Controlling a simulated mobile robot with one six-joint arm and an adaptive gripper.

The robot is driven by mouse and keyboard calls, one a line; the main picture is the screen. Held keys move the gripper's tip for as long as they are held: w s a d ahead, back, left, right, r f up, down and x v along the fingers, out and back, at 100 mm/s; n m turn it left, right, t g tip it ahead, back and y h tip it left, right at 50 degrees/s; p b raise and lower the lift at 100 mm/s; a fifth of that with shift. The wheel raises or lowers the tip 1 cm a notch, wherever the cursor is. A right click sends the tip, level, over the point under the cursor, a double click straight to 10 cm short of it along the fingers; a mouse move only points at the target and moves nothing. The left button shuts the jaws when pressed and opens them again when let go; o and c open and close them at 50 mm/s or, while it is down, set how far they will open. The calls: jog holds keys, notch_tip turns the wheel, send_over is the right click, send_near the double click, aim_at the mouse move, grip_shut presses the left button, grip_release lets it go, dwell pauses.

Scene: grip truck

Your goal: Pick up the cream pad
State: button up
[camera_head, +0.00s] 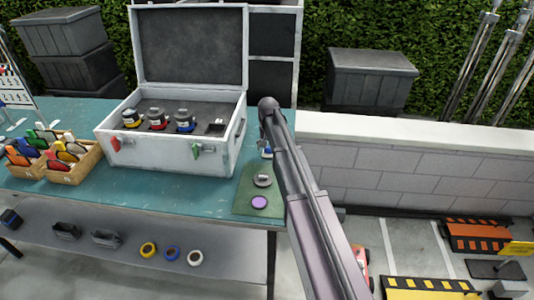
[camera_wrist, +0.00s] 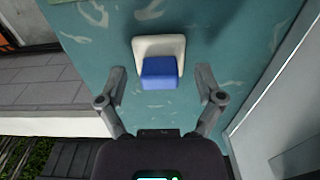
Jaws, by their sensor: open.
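In the wrist view, the cream pad (camera_wrist: 147,46) is a rounded square lying on the teal table. A blue block (camera_wrist: 160,73) sits on it or is joined to it, and covers its middle and near part. My gripper (camera_wrist: 161,74) is open, with one finger to the left and one to the right of the blue block. Gaps show on both sides, so it holds nothing. In the head view, a small pale and blue bit of the pad (camera_head: 267,153) shows beside my arm; my arm hides most of the gripper.
An open white case (camera_head: 165,155) with several dark jars stands left of my arm. A green mat (camera_head: 243,193) with a grey disc and a purple disc (camera_head: 259,202) lies at the table's front right. Wooden trays (camera_head: 68,176) are at left. A low wall (camera_head: 420,170) runs to the right.

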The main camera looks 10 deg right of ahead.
jog(key=c, duration=1.1)
jog(key=shift+r, duration=0.2)
jog(key=shift+c, duration=0.2)
notch_tip(320, 180, up, 4)
jog(key=p, duration=0.4)
jog(key=shift+f, duration=0.1)
jog(key=s, duration=1)
jog(key=s+a+p, duration=0.1)
jog(key=s, duration=0.5)
jog(key=shift+r, duration=0.4)
jog(key=o, duration=0.3)
jog(key=shift+c, duration=1.4)
jog(key=shift+d, duration=0.1)
